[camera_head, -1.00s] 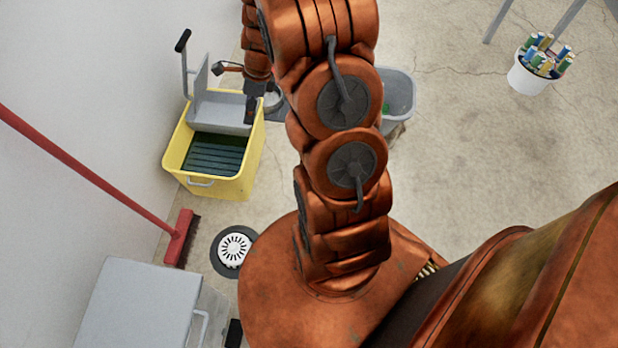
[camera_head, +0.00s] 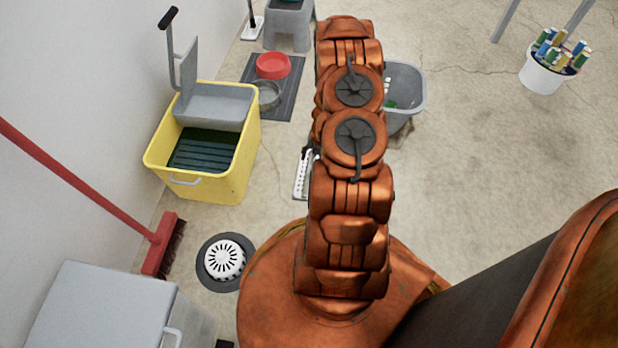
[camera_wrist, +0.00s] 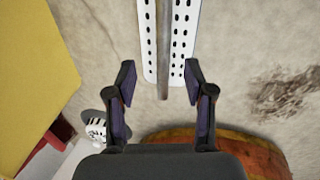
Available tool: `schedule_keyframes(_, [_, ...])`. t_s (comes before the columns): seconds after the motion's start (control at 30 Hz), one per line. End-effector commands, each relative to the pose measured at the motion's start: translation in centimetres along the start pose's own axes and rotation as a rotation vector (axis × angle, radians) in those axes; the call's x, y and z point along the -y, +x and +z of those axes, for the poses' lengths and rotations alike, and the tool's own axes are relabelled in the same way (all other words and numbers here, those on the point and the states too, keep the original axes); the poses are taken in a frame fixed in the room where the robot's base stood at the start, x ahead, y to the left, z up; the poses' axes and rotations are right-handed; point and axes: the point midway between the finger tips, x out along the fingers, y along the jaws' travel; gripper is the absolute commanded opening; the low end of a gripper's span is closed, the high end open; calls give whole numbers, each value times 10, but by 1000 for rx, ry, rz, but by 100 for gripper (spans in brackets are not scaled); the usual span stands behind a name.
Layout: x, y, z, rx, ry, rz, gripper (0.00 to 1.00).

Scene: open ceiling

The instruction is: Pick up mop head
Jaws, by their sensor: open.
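A long white perforated plate with a grey bar along its middle lies on the floor and looks like the mop head (camera_wrist: 151,38). It also shows in the head view as the mop head (camera_head: 304,178), partly hidden behind my arm. In the wrist view my gripper (camera_wrist: 160,82) is open and empty. Its two dark fingers stand on either side of the plate's near end, with the grey bar between them. The height of the fingers above the plate is hard to tell. My arm hides the gripper in the head view.
A yellow mop bucket (camera_head: 225,176) stands left of the mop head. A floor drain (camera_head: 224,260), red broom (camera_head: 160,246) and grey box (camera_head: 100,310) are nearer left. A grey bin (camera_head: 410,100) stands behind my arm on the right. The floor to the right is largely clear.

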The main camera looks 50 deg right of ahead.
Motion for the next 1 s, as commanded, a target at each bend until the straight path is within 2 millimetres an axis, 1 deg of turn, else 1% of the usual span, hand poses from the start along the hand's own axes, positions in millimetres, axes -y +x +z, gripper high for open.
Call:
schedule_keyframes(0.03, [4,7,0,1,21,-3,53])
schedule_keyframes(0.1, [7,13,0,3,37,-5,53])
schedule_keyframes(0.3, [7,32,2,4,41,-5,53])
schedule_keyframes(0.47, [7,39,3,5,40,-5,53])
schedule_keyframes(0.57, [7,48,4,4,39,-5,53])
schedule_keyframes(0.83, [7,81,5,0,39,-4,53])
schedule_keyframes(0.9, [6,86,6,1,38,-4,53])
schedule_keyframes(1.0, [5,87,6,2,38,-4,53])
